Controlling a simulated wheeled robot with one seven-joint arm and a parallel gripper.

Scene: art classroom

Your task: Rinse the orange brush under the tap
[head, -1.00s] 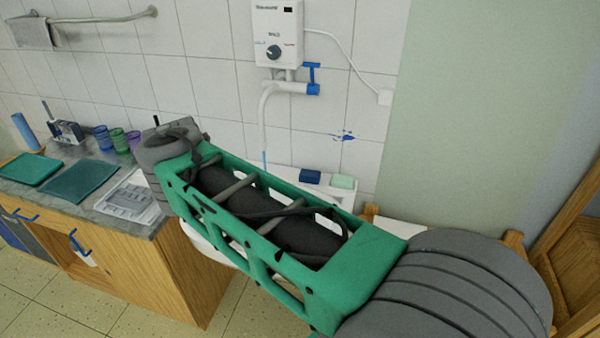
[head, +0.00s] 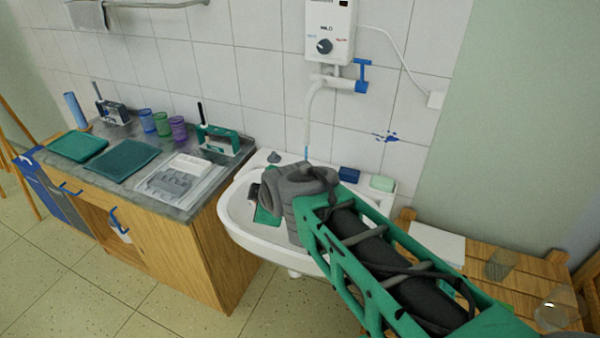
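The tap is a white water heater (head: 330,30) on the tiled wall with a blue lever (head: 362,78) and a white spout (head: 312,100) hanging down. The spout's lower end looks blue; I cannot tell whether water runs. Below it is a white sink (head: 236,222). My arm reaches in from the lower right, and my gripper (head: 262,205) is over the sink basin, left of the spout's end. Its fingers are mostly hidden by my wrist, so I cannot see whether they are open or shut. I cannot make out the orange brush in this view.
A counter (head: 110,190) left of the sink bears a green tray (head: 77,146), a teal mat (head: 124,160), cups (head: 162,124), a grey-white tray (head: 182,180) and a green holder (head: 220,140). A blue block (head: 349,175) and a pale green block (head: 382,183) lie on the sink's back ledge. A wooden table (head: 490,265) is right.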

